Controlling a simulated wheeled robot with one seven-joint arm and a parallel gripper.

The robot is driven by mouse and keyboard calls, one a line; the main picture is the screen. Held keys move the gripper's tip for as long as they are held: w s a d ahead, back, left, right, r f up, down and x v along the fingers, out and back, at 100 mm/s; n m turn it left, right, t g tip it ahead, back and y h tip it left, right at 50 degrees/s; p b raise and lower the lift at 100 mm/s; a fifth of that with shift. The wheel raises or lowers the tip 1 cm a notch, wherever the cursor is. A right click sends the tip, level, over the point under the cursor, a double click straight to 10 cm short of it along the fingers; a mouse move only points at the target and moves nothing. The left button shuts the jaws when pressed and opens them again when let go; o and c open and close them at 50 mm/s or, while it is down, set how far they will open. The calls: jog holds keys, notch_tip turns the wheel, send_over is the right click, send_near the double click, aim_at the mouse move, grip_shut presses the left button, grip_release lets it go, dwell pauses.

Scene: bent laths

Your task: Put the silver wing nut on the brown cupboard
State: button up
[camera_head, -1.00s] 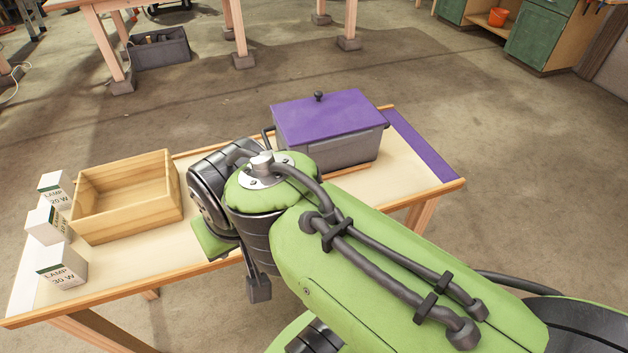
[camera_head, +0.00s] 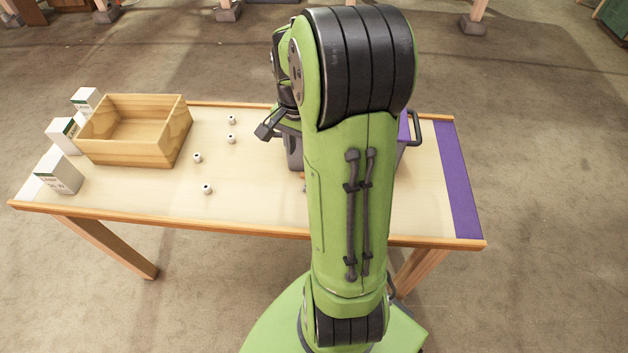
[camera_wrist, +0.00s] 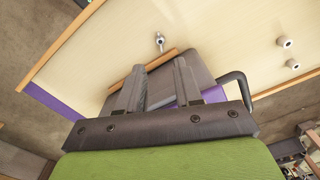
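I cannot make out a wing nut for certain. A small silver piece (camera_wrist: 159,42) lies on the pale tabletop near a thin wooden strip (camera_wrist: 142,70) in the wrist view; its exact shape is too small to tell. My gripper (camera_wrist: 160,66) is open, with its two fingers apart and nothing held between them. It is over the grey bin with the purple lid (camera_wrist: 160,98). In the head view my arm hides most of the bin (camera_head: 293,150) and the gripper. No brown cupboard shows in the current views.
An open wooden box (camera_head: 130,150) stands on the table's left, with white lamp boxes (camera_head: 60,172) beside it. Several small round pale pieces (camera_head: 207,189) lie on the tabletop (camera_head: 250,205). A purple strip (camera_head: 455,180) marks the right end.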

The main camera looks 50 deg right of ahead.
jog(key=b, duration=0.3)
send_over(302, 190)
notch_tip(302, 190, down, 10)
jog(key=shift+w+r, duration=0.15)
jog(key=shift+r, duration=0.05)
notch_tip(302, 190, down, 5)
jog(key=b, duration=0.2)
jog(key=shift+f+b, duration=0.15)
jog(key=shift+b, duration=0.2)
jog(key=shift+s, duration=0.2)
jog(key=shift+c, duration=0.3)
grip_shut()
